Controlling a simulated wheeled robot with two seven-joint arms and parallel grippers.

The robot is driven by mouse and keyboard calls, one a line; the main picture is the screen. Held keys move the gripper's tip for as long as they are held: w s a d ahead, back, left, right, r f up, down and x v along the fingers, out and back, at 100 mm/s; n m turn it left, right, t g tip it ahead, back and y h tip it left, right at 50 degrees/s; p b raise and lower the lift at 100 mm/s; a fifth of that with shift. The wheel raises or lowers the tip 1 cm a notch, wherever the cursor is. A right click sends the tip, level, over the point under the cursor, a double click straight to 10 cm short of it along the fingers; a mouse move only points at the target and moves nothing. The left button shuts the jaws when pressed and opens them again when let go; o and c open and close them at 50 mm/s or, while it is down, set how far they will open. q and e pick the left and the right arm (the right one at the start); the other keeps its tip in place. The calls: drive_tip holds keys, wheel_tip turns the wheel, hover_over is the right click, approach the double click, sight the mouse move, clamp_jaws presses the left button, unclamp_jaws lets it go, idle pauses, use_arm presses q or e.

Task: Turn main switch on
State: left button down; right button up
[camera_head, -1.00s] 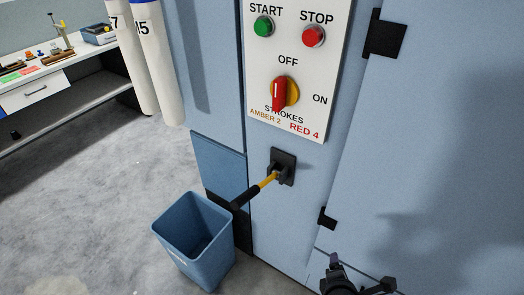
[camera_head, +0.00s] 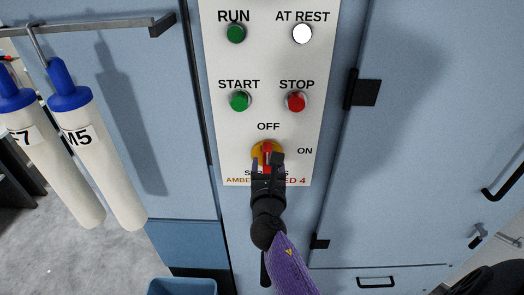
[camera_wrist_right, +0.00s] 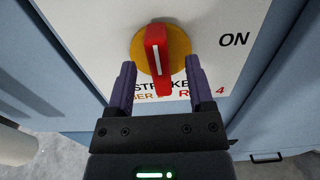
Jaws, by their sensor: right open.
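The main switch is a red handle (camera_head: 267,152) on a round yellow plate, low on the white panel. In the right wrist view the handle (camera_wrist_right: 155,48) stands upright, its white line running up and down, with ON printed to its right. In the head view OFF is printed above it. My right gripper (camera_head: 267,167) is open in front of the switch. In the wrist view its two fingers (camera_wrist_right: 159,80) stand either side of the handle's lower end, with a gap on each side. My left gripper is not in view.
Above the switch are a green START button (camera_head: 240,101), a red STOP button (camera_head: 297,101), a green RUN lamp (camera_head: 236,33) and a bright white AT REST lamp (camera_head: 302,34). White tubes (camera_head: 100,150) with blue caps hang left. A blue bin (camera_head: 182,287) stands below.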

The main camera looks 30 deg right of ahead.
sight(267, 158)
drive_tip(key=x, duration=0.3)
drive_tip(key=shift+w+a, duration=0.1)
drive_tip(key=shift+w, duration=0.1)
drive_tip(key=shift+w+d, duration=0.4)
drive_tip(key=shift+w, duration=0.05)
clamp_jaws()
